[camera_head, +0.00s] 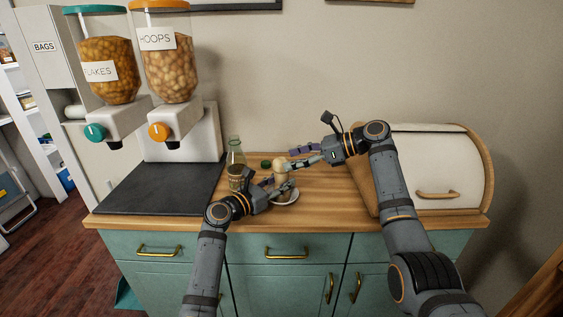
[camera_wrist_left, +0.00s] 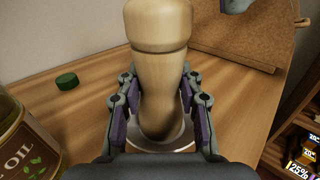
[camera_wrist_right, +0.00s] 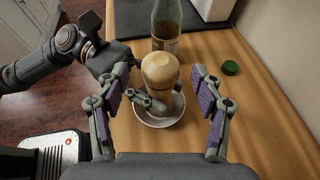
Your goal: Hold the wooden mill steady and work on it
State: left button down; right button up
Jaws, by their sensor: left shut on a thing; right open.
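The pale wooden mill (camera_head: 280,166) stands upright on a small white dish (camera_head: 288,198) on the wooden counter. My left gripper (camera_head: 281,187) is shut on the lower part of the mill; in the left wrist view the mill (camera_wrist_left: 157,30) rises between its fingers, and the dish rim (camera_wrist_left: 187,135) shows behind. My right gripper (camera_head: 289,158) is open and comes in from the right near the mill's top. In the right wrist view the mill's rounded head (camera_wrist_right: 160,70) lies between the spread fingers, with a gap on both sides.
A glass oil bottle (camera_head: 236,155) stands left of the mill, with a green cap (camera_head: 266,163) lying nearby. A dark mat (camera_head: 150,190) under the cereal dispensers (camera_head: 170,75) is at left. A bread box (camera_head: 440,170) stands at right. Some counter between is bare.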

aim_at(287, 160)
jog(key=x, duration=0.4)
jog(key=shift+a, duration=0.1)
jog(key=c, duration=1.2)
jog(key=shift+w+n+g, duration=0.2)
jog(key=shift+n+g, duration=0.3)
jog(key=shift+g, duration=0.1)
jog(key=shift+s+n+g, duration=0.1)
jog(key=shift+n+g, duration=0.2)
jog(key=o, duration=1.2)
